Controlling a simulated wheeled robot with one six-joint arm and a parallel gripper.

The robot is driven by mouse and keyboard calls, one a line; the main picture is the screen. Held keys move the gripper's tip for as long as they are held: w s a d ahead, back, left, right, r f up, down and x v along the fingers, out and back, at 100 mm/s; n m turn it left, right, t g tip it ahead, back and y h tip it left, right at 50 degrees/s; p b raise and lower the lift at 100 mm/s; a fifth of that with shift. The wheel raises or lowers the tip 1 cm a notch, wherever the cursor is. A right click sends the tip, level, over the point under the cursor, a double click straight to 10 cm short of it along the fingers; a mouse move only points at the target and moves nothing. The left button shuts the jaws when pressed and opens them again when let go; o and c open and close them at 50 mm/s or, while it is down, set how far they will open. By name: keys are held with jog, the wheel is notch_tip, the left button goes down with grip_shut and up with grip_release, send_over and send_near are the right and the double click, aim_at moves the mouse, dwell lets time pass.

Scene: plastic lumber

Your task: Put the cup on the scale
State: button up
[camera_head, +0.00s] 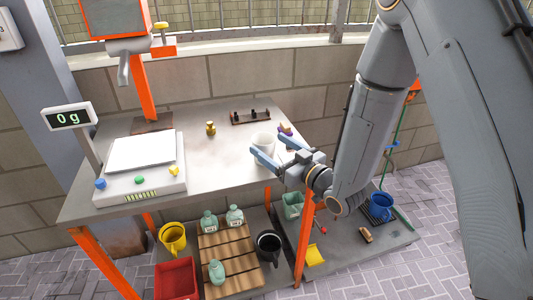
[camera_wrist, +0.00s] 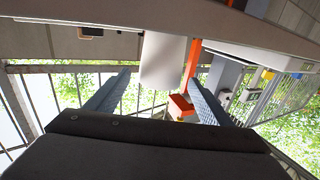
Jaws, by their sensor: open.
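The white cup (camera_head: 263,140) stands on the grey table, near its right end. The scale (camera_head: 138,185) stands on the left part of the table, with a bare white plate (camera_head: 142,151) and a display (camera_head: 69,117) reading 0 g. My gripper (camera_head: 267,146) is open, its blue fingers pointing at the cup from the right front. In the wrist view the cup (camera_wrist: 163,60) shows between the two fingers (camera_wrist: 160,80), with a gap on each side. I cannot tell how far the fingertips reach around it. The cup's lower part is partly hidden in the head view.
A brass weight (camera_head: 210,129), a dark rack (camera_head: 250,117) and a small purple-and-yellow thing (camera_head: 285,129) are on the table. The tabletop between cup and scale is clear. Below are a yellow mug (camera_head: 172,238), a black mug (camera_head: 269,247), bottles and a blue mug (camera_head: 381,206).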

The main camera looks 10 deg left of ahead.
aim_at(257, 136)
jog(key=x, duration=0.2)
jog(key=shift+a+p, duration=0.3)
jog(key=shift+p+x, duration=0.95)
jog(key=shift+x, duration=1.8)
jog(key=shift+w+d, duration=0.15)
jog(key=c, duration=1.2)
jog(key=shift+r, duration=0.1)
